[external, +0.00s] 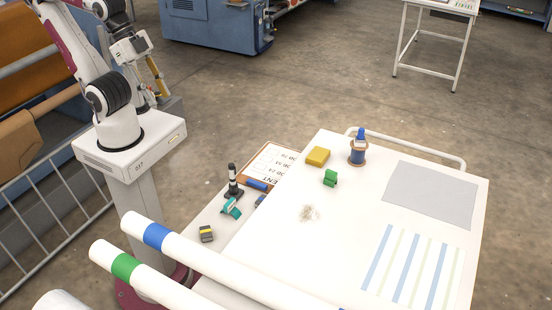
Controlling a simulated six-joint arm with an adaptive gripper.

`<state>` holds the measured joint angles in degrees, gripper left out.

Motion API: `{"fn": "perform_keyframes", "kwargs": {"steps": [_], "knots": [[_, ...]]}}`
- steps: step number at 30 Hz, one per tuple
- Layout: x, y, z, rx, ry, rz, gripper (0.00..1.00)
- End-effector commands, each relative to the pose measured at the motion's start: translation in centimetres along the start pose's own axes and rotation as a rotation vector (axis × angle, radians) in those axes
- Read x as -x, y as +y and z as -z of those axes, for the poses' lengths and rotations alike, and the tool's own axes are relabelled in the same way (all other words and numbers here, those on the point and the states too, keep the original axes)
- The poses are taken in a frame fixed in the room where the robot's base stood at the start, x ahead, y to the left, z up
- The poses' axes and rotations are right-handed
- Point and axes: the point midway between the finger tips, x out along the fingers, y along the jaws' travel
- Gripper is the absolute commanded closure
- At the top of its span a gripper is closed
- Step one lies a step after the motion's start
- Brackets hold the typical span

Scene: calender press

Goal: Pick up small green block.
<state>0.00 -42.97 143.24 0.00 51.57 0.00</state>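The small green block (330,178) sits on the white table (270,235), with a notched or stepped shape. It is just below a yellow block (318,156) and left of a spool-like item with a blue top (358,148). My gripper (152,97) appears to hang beside my arm at the upper left, far from the green block and apart from the table. It is small and partly confused with my arm links, so its fingers cannot be made out clearly. Nothing is seen touching the green block.
A pale pile of scraps (309,213) lies below the green block. A grey sheet (432,194) and a striped sheet (413,268) lie to the right. A black-and-white upright tool (232,180), a teal item (231,208) and white rolls (215,262) are at the left.

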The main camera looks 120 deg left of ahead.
Motion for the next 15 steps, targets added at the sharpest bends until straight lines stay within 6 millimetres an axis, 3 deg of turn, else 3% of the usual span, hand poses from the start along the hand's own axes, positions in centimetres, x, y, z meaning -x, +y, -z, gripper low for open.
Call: {"fn": "perform_keyframes", "kwargs": {"steps": [15], "knots": [[-0.17, -0.29, 0.49, 0.003, 0.005, 0.008, 0.68]]}}
